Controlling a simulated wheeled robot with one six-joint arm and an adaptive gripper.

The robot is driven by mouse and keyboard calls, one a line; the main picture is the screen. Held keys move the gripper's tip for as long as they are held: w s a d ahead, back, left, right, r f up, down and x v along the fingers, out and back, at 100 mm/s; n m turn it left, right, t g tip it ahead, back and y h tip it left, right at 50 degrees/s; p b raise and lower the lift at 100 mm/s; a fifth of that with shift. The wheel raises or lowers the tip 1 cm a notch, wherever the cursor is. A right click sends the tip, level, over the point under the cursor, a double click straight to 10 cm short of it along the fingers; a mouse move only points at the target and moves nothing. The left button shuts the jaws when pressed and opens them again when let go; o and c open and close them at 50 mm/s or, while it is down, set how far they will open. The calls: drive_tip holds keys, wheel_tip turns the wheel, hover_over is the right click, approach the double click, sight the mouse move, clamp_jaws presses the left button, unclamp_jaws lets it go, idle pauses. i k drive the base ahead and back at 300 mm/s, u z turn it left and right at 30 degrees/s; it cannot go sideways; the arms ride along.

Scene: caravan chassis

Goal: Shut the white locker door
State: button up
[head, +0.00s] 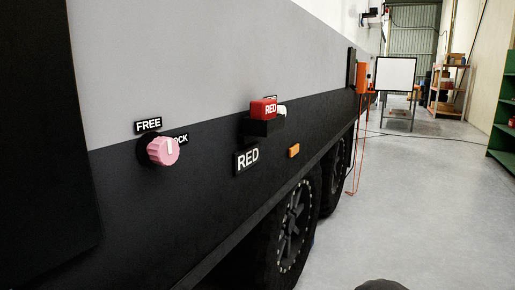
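My gripper is not in view.
The grey and black vehicle side (200,70) runs along my left, with a pink knob (163,150), a red block (263,109) and wheels (292,225). Orange cords hang near the panel. Shelves (448,88) and a green rack (503,125) stand right.

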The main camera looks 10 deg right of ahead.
sight(392, 74)
drive_tip(key=z, duration=1.4)
drive_tip(key=i, duration=11.6)
